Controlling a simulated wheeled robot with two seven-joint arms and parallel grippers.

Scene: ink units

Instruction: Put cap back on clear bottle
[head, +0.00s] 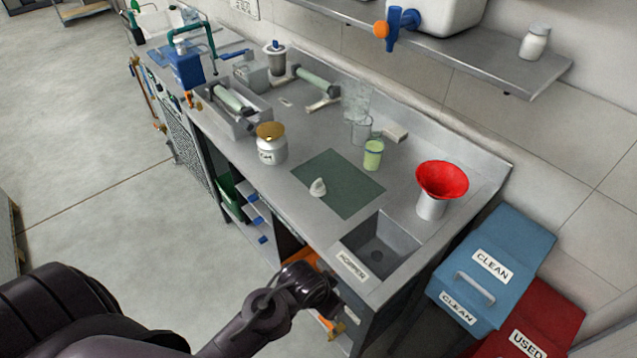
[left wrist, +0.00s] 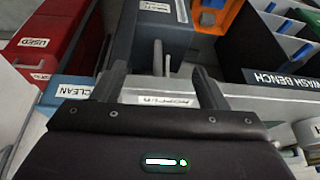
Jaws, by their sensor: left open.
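A small white cap-like piece (head: 318,187) rests on the dark green mat (head: 345,198) on the bench. A tall clear vessel (head: 357,98), perhaps the clear bottle, stands towards the back wall; its top is hard to make out. A shorter clear container (head: 362,131) stands just in front of it. My left gripper (head: 325,297) is low at the bench's front edge near the sink, well apart from the cap-like piece and the clear vessels. In the left wrist view its two fingers (left wrist: 162,88) are spread with nothing held between them. My right gripper is not in view.
A green cup (head: 373,155) and a white jar with a brown top (head: 271,145) stand near the mat. A red funnel (head: 442,179) is behind the sink (head: 381,247). Blue (head: 495,268) and red (head: 535,325) bins are at right. An overhead shelf (head: 480,55) carries a tank.

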